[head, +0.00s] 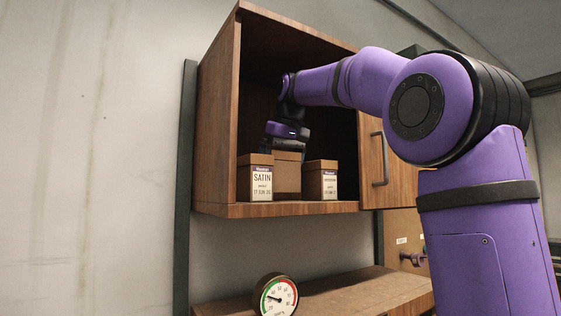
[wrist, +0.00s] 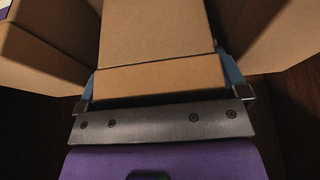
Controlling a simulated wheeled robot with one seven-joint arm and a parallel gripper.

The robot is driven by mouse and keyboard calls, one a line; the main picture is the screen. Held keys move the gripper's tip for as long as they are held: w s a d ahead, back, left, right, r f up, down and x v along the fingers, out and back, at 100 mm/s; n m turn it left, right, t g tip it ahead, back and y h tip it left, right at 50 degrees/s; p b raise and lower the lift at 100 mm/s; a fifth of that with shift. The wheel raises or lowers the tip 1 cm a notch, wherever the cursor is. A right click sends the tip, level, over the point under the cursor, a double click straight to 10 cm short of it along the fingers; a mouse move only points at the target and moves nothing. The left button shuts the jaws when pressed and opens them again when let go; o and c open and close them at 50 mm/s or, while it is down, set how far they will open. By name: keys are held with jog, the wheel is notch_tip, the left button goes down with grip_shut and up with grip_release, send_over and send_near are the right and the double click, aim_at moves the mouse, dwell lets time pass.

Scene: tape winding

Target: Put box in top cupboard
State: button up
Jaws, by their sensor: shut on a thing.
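The top cupboard (head: 300,209) is a wooden wall cabinet with its left side open. Inside it, a plain brown box (head: 287,178) stands between two labelled boxes. My gripper (head: 287,146) reaches into the cupboard from above and behind this middle box. In the wrist view, my gripper (wrist: 163,95) has its blue-tipped fingers on both sides of the brown box (wrist: 157,40) and is shut on it. Whether the box's base touches the cupboard floor cannot be told.
A box labelled SATIN (head: 258,180) is close on the left and another labelled box (head: 320,181) close on the right. A cupboard door with a handle (head: 380,158) is at the right. A round gauge (head: 276,296) is by the lower shelf (head: 350,294).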

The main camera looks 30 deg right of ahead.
jog(key=shift+f, duration=0.6)
jog(key=o, duration=0.7)
jog(key=shift+c, duration=0.2)
jog(key=shift+r, duration=0.1)
jog(key=shift+r, duration=0.25)
jog(key=v, duration=0.5)
jog(key=shift+s+r, duration=0.25)
jog(key=shift+r, duration=0.1)
jog(key=s, duration=1.1)
jog(key=shift+s, duration=0.3)
jog(key=shift+f, duration=0.1)
